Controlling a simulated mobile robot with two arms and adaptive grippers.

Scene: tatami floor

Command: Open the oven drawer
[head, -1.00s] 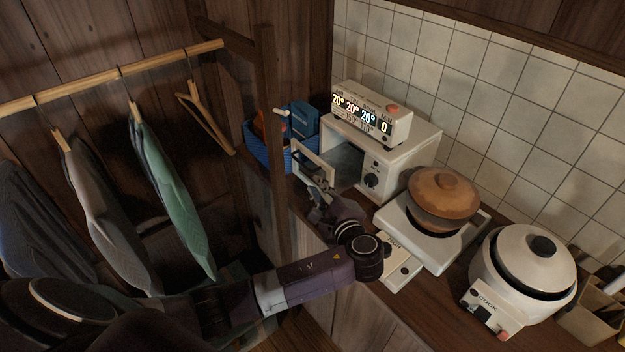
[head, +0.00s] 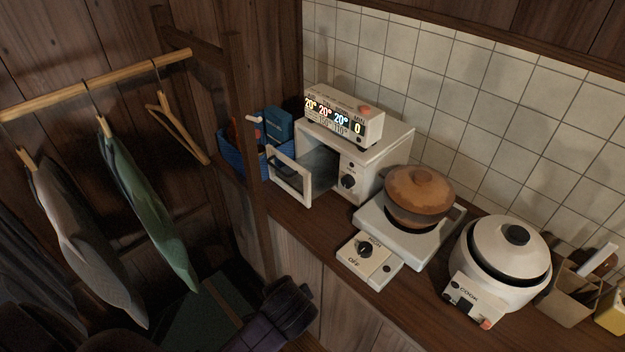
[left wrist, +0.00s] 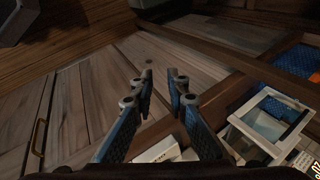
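The small white oven (head: 372,150) stands on the counter with a dark knob on its front. Its framed door (head: 291,178) is swung open to the left, and the dark inside shows. In the left wrist view the open door (left wrist: 262,118) is at the right. My left gripper (left wrist: 162,84) is open and empty, its two fingers apart, with wooden panels beyond them. It is clear of the door. In the head view part of my left arm shows at the bottom, below the counter edge; its fingers cannot be made out there. My right gripper is not in view.
A display box (head: 345,117) sits on the oven. A white burner (head: 372,262) with a brown pot (head: 420,190) and a white cooker (head: 507,255) stand to the right. A blue basket (head: 238,158) is left of the oven. Clothes hang on a rack (head: 110,82) at left.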

